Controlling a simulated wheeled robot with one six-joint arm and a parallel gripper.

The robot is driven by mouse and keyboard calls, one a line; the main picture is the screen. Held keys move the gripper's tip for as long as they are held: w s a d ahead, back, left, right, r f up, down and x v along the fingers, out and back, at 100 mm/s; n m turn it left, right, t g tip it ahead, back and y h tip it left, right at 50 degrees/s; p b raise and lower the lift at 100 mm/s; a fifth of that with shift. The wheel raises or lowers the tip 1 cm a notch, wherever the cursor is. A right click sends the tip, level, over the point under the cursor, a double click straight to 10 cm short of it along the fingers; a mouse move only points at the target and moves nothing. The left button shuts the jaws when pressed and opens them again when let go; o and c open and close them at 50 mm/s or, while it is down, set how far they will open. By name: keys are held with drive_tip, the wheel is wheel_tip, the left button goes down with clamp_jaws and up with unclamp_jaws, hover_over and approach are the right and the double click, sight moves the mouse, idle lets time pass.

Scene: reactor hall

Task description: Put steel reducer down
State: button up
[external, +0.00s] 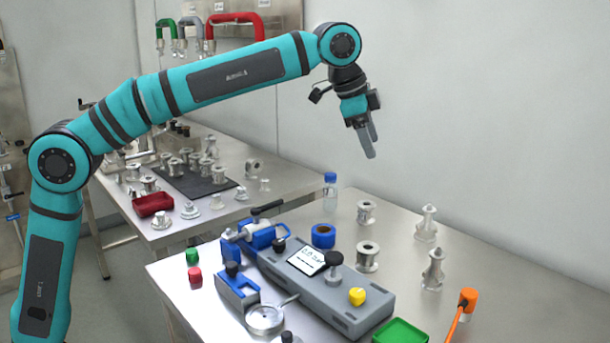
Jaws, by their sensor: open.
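My gripper (370,144) hangs high over the back of the near steel table (535,290), fingers pointing down. It is open, and nothing shows between its fingers. Several flanged steel fittings stand on the table below and to the right of it. Two are short spool shapes, one at the back (366,212) and one nearer (367,257). Two are taller, with narrow tops, one farther back (426,223) and one in front (434,270). I cannot tell which of these is the steel reducer. My gripper touches none of them.
A grey and blue bench device (335,300) fills the table's middle. A bottle (330,190), blue tape roll (323,236), green tray (400,332) and orange-headed hammer (466,303) stand around it. A second table (285,180) behind holds more fittings and a red tray (153,204).

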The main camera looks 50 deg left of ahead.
drive_tip(key=s+a+r+n+t, duration=0.2)
drive_tip(key=s+a+n+t, duration=0.15)
drive_tip(key=s+a, duration=0.75)
drive_tip(key=s+a+r+n+t, duration=0.2)
drive_tip(key=s+a+r+t, duration=0.3)
drive_tip(key=a, duration=0.9)
drive_tip(key=s+a+f+n+t, duration=0.1)
drive_tip(key=s+a+f, duration=0.3)
drive_tip(key=s, duration=0.4)
drive_tip(key=s+a+f+n+t+y, duration=0.1)
drive_tip(key=s+a+f+n+t, duration=0.1)
drive_tip(key=s+a+f, duration=0.3)
drive_tip(key=s+a+f+n+t+y, duration=0.1)
drive_tip(key=s+a+f, duration=0.3)
drive_tip(key=s, duration=0.7)
drive_tip(key=shift+s+a+f+n+t, duration=0.15)
drive_tip(key=shift+f+n+t, duration=0.2)
drive_tip(key=shift+n+t, duration=0.35)
